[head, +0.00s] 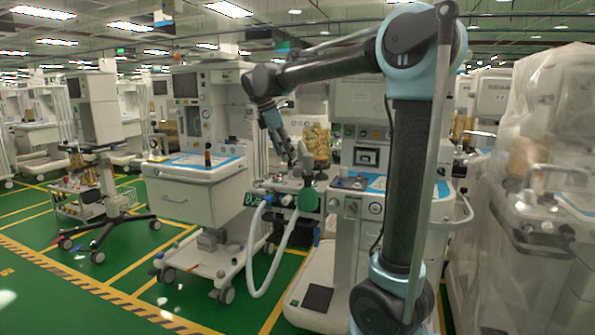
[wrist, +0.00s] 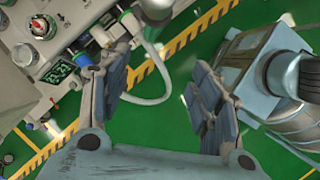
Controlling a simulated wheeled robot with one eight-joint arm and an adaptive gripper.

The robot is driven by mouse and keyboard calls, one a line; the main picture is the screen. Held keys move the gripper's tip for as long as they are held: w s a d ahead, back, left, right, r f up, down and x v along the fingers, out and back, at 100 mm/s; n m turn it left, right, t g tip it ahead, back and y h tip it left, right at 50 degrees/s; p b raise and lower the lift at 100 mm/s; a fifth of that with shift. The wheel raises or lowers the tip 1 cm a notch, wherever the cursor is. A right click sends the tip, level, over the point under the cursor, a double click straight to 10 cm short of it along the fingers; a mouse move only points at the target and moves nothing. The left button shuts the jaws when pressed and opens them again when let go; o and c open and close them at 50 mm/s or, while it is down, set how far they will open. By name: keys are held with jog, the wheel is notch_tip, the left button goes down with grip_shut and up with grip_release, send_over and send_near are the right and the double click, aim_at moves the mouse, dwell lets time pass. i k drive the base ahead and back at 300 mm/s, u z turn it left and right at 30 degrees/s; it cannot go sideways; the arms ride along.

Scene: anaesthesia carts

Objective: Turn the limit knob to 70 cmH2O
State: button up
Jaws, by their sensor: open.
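My gripper (head: 287,158) is open and empty, reaching down over the breathing-circuit block of the middle anaesthesia cart. In the wrist view my gripper (wrist: 158,92) has its two padded fingers spread apart, with green floor between them. A round white knob-like part (wrist: 42,27) with a red and green centre is on the panel at the upper left of the wrist view, apart from the fingers. It may be the limit knob, but I cannot tell for sure. Its scale and setting are too small to read.
A green digital display (wrist: 58,74) is on the panel by the left finger. A pale hose (head: 285,250) loops from the circuit block, near a green round part (head: 307,199). A plastic-wrapped machine (head: 550,180) stands at right.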

aim_at(296, 170)
jog(key=i, duration=0.95)
